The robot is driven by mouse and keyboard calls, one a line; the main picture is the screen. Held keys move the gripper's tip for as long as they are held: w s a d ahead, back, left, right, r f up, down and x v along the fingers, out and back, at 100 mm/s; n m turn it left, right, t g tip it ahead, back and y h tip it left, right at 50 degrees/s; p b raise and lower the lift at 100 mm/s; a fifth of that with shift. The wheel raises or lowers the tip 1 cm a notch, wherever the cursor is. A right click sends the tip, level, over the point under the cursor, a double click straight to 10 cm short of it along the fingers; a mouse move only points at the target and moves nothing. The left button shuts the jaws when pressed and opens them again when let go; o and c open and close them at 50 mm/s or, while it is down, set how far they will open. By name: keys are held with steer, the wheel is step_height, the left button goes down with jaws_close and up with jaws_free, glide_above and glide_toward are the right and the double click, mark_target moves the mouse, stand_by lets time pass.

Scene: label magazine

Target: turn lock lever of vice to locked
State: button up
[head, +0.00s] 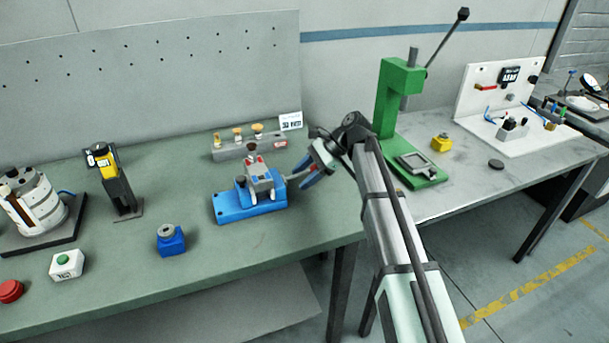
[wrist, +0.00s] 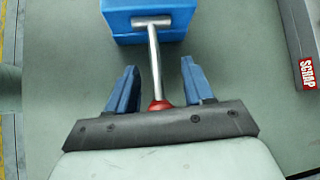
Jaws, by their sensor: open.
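The blue vice (head: 232,207) stands on the green bench, with a grey block and small parts on top. Its lock lever is a thin metal rod (wrist: 154,65) with a red knob (wrist: 158,106), coming from the blue vice body (wrist: 122,20) in the wrist view. My gripper (head: 310,174) is at the right side of the vice. In the wrist view my gripper (wrist: 162,82) is open, one blue finger on each side of the rod. Gaps show between the rod and both fingers. The knob sits close to the palm. In the head view the lever is partly hidden by my gripper.
A grey rack (head: 235,152) with brass-topped pieces stands behind the vice; its red SCRAP label (wrist: 307,73) shows at right in the wrist view. A green press (head: 391,95) is right of my arm. A blue block (head: 171,243) stands front left. Bench in front of the vice is clear.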

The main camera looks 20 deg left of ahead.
steer(key=v, duration=1.4)
steer(key=shift+f, duration=0.1)
